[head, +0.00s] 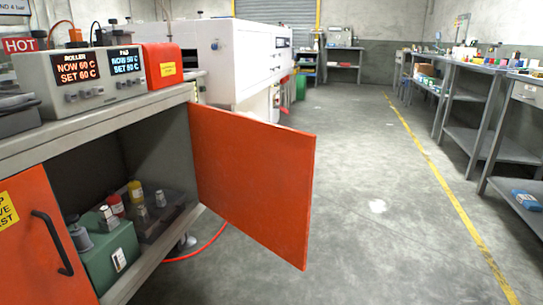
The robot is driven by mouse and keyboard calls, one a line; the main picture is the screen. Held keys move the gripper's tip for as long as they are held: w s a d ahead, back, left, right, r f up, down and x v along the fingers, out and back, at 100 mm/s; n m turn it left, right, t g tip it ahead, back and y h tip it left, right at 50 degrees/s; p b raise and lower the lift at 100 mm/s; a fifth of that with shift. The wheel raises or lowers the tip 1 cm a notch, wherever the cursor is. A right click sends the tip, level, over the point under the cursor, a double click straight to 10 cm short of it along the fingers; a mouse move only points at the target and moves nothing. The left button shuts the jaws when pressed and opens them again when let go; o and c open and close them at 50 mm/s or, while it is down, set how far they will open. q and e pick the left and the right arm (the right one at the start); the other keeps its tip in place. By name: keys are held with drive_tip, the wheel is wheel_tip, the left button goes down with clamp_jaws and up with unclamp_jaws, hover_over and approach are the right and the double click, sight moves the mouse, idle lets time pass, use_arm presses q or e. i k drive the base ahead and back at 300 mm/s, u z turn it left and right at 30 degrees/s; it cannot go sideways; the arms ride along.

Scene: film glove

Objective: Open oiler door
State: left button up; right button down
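An orange cabinet door (252,180) stands swung wide open in the head view, reaching out from the cabinet's right side over the floor. A second orange door (42,246) with a black handle (53,243) and a yellow label is shut at the lower left. Inside the open compartment are a green oiler-like unit (112,258), a red-capped bottle and a yellow bottle (135,192), and a dark block with metal fittings (160,216). No handle shows on the visible face of the open door. Neither of my grippers is in view.
The grey worktop (100,121) carries a temperature controller (92,78) and a red box (160,70). A white machine (235,55) stands behind. A red hose (200,246) lies on the floor below the door. Metal benches (480,100) line the right; the central floor is clear.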

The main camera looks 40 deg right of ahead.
sight(257, 175)
drive_tip(key=z, duration=0.5)
drive_tip(key=i, duration=0.95)
drive_tip(key=z, duration=0.85)
